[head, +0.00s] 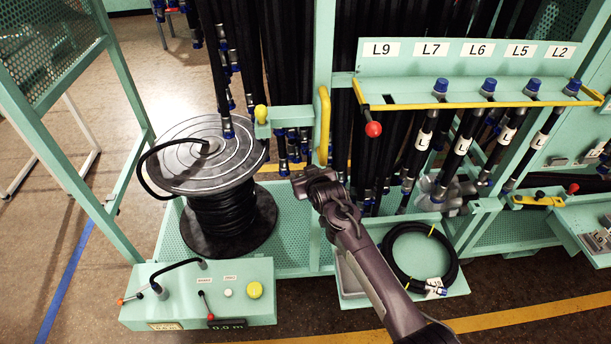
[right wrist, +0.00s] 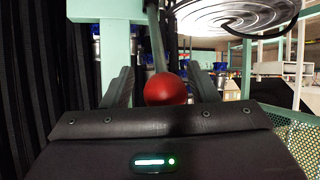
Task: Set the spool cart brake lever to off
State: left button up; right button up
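In the right wrist view, a red ball knob (right wrist: 167,89) on a grey lever rod (right wrist: 155,40) sits between the two fingers of my right gripper (right wrist: 161,86). The fingers are apart, with the knob close to the right one. In the head view my right gripper (head: 312,178) is by the cart's upright post, right of the hose spool (head: 215,165), and appears to hide that knob. The spool cart's front control box (head: 240,288) carries a small red-tipped lever (head: 203,294), a yellow button and a display. My left gripper is out of view.
Another red ball lever (head: 373,128) is on the labelled hose rack (head: 455,68). A vertical yellow handle (head: 323,125) and a yellow knob (head: 261,112) are near my right gripper. A coiled hose (head: 425,258) lies on a shelf right of my arm.

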jog(key=shift+s+a, duration=0.1)
jog(key=shift+s+r, duration=0.2)
jog(key=shift+s, duration=0.25)
jog(key=v, duration=0.6)
jog(key=shift+s+d+r+b, duration=0.15)
jog(key=shift+s+d+b, duration=0.15)
jog(key=shift+b, duration=0.15)
